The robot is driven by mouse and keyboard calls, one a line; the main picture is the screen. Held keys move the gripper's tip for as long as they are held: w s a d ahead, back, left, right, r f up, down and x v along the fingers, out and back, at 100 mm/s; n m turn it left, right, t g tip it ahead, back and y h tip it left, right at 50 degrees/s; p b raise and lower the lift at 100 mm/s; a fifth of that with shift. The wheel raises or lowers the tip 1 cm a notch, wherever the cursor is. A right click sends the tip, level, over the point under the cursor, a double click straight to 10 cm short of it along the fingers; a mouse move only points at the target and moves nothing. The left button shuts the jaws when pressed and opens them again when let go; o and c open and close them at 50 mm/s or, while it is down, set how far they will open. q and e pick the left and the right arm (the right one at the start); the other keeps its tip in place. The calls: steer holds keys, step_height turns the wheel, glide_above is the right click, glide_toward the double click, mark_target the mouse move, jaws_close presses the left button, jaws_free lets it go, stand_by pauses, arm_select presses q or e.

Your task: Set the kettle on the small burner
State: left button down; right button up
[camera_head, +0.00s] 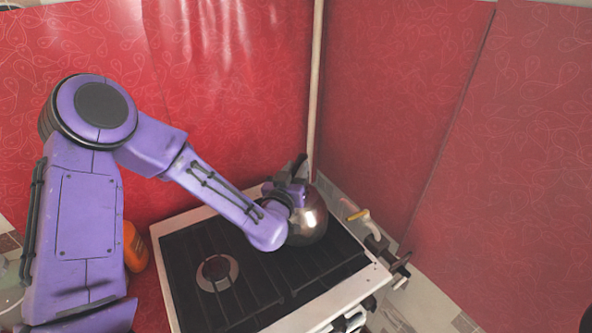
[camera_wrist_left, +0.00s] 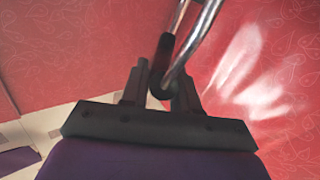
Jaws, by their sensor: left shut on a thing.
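The shiny metal kettle (camera_head: 308,222) is at the back right of the stove (camera_head: 205,215), partly hidden behind my left forearm. My left gripper (camera_head: 298,172) is shut on the kettle's handle. In the left wrist view the fingers of my left gripper (camera_wrist_left: 163,90) close around the dark part of the kettle handle (camera_wrist_left: 197,35). I cannot tell whether the kettle's base touches the stove. One round burner (camera_head: 217,272) shows bare at the front left of the stove; other burners are hidden or unclear, so I cannot compare sizes. My right gripper is not in view.
An orange container (camera_head: 134,246) stands left of the stove, behind my left arm. Pipes with a yellow-handled valve (camera_head: 358,215) run along the stove's right side. A pale vertical pipe (camera_head: 315,90) stands in the corner. Red patterned walls enclose the back and right.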

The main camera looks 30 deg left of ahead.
arm_select(q)
steer(key=shift+s, duration=0.1)
steer(key=shift+f+b, duration=0.25)
steer(key=shift+b, duration=0.1)
steer(key=c, duration=0.8)
jaws_free()
steer(key=shift+r, duration=0.1)
steer(key=shift+s, duration=0.1)
steer(key=shift+s+d+f+b, duration=0.15)
steer(key=shift+s+f+b, duration=0.2)
steer(key=shift+s, duration=0.1)
steer(key=s+p, duration=0.1)
steer(key=s, duration=0.2)
steer(key=s+d+p, duration=0.1)
steer(key=s+p, duration=0.1)
steer(key=s, duration=0.1)
steer(key=s+p, duration=0.2)
steer(key=s, duration=0.1)
steer(key=shift+s+d+r, duration=0.2)
steer(key=shift+s+d, duration=0.05)
steer(key=shift+d, duration=0.1)
